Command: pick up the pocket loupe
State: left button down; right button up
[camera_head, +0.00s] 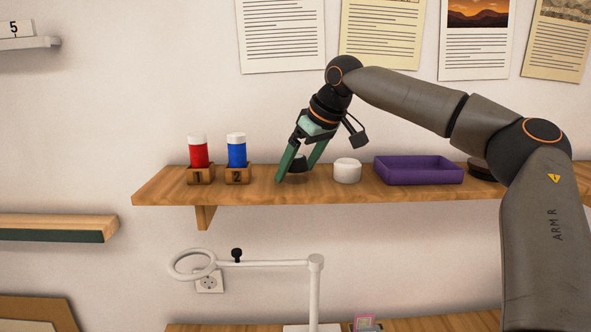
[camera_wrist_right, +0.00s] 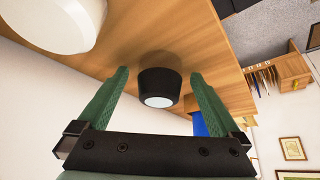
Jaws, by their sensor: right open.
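The pocket loupe (camera_head: 298,164) is a small black tapered cylinder on the wooden wall shelf, partly hidden by my right gripper in the head view. In the right wrist view the loupe (camera_wrist_right: 159,84) shows a pale round lens on the end facing the camera. My right gripper (camera_head: 296,174) has green fingers and reaches down to the shelf from above. In the right wrist view its fingers (camera_wrist_right: 160,73) are open, one on each side of the loupe, with visible gaps. My left gripper is not in view.
The wooden shelf (camera_head: 258,192) also holds a white round container (camera_head: 347,171) just right of the gripper and a purple tray (camera_head: 418,170). Red (camera_head: 198,153) and blue (camera_head: 237,152) bottles stand in numbered holders to the left. A white ring-lamp stand (camera_head: 315,290) is below.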

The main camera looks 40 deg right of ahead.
jog(key=shift+c, duration=0.2)
jog(key=c, duration=1.4)
